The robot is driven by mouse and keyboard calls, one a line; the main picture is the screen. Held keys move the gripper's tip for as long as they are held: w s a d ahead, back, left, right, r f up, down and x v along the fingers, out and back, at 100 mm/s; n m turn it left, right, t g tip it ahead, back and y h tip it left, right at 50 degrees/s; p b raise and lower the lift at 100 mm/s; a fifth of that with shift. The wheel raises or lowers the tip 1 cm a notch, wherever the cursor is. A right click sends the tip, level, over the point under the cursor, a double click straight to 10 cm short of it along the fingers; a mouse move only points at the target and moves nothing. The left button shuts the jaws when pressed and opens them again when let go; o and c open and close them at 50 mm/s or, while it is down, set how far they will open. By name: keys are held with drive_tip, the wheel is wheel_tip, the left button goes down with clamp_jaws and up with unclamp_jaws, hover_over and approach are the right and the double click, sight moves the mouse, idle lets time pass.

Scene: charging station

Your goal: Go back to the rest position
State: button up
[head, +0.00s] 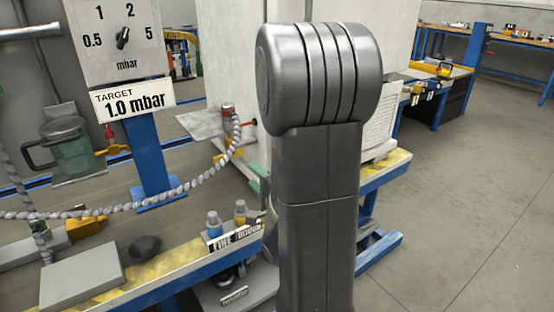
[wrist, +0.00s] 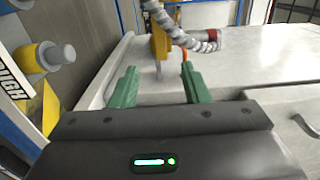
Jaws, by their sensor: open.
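My gripper (wrist: 158,68) shows in the wrist view with its two green fingers spread apart and nothing between them. Just beyond the fingertips is a yellow part (wrist: 160,42), with a grey braided hose (wrist: 203,44) beside it. I cannot tell whether the fingers touch anything there. In the head view my own dark arm stands upright in the middle and hides most of the gripper. The same hose (head: 130,207) runs from the left and curves up to a red-topped fitting (head: 228,113) left of my arm.
A dial panel (head: 112,42) and a "TARGET 1.0 mbar" sign (head: 133,101) stand on a blue post (head: 147,150). A pale cabinet (head: 230,60) is behind my arm. Open floor (head: 450,200) lies to the right.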

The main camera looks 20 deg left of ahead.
sight(233, 158)
drive_tip(key=b+x, duration=0.2)
drive_tip(key=x, duration=1.2)
drive_tip(key=shift+d, duration=0.1)
drive_tip(key=p+v, duration=0.2)
drive_tip(key=v, duration=1.2)
drive_tip(key=b+x, duration=0.2)
drive_tip(key=x, duration=1.2)
drive_tip(key=shift+f, duration=0.1)
drive_tip(key=shift+f+n+b, duration=0.15)
drive_tip(key=shift+n, duration=0.7)
drive_tip(key=shift+f+n+b, duration=0.15)
drive_tip(key=shift+n, duration=0.7)
drive_tip(key=shift+s+d, duration=0.1)
drive_tip(key=shift+d, duration=0.05)
